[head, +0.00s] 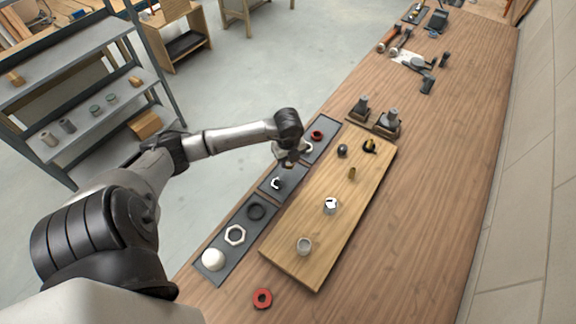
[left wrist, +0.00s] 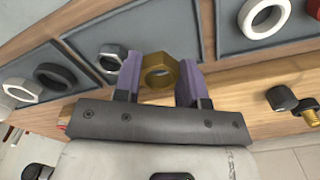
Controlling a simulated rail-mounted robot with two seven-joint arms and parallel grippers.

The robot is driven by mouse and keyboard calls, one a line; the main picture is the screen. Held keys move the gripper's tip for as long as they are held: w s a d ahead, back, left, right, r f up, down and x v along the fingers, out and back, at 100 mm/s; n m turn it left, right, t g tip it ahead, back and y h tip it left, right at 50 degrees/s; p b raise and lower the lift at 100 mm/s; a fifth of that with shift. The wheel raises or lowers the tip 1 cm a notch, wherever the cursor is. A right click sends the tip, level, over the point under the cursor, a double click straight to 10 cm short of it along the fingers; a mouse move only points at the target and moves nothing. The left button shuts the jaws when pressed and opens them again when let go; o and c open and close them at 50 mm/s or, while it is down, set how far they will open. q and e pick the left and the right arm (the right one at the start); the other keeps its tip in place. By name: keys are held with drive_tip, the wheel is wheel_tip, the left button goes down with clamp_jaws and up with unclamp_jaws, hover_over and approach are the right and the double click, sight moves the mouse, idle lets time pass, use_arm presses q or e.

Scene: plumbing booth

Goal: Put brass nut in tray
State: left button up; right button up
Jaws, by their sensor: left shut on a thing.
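The brass nut (left wrist: 147,74) is a gold hexagonal ring between the two purple fingers of my left gripper (left wrist: 160,80) in the left wrist view. The gripper is shut on it. In the head view my left gripper (head: 288,163) hangs over the row of dark grey trays, near the border of the middle tray (head: 268,193) and the far tray (head: 326,134). The middle tray also shows behind the fingers in the left wrist view (left wrist: 165,28), with a dark nut (left wrist: 110,60) near its edge. My right gripper is not in view.
The near tray (head: 214,269) holds a white ball, a white hexagonal ring and a black ring. The far tray holds a red ring (head: 317,136). A wooden board (head: 300,215) with several fittings lies to the right. A red ring (head: 262,298) lies near the front edge.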

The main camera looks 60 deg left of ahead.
sight(288, 166)
use_arm(q)
drive_tip(key=shift+f, duration=2.1)
drive_tip(key=shift+a+f, duration=0.1)
drive_tip(key=o, duration=0.9)
wheel_tip(288, 166, up, 12)
drive_tip(key=shift+r+p, duration=0.15)
drive_tip(key=shift+p, duration=0.15)
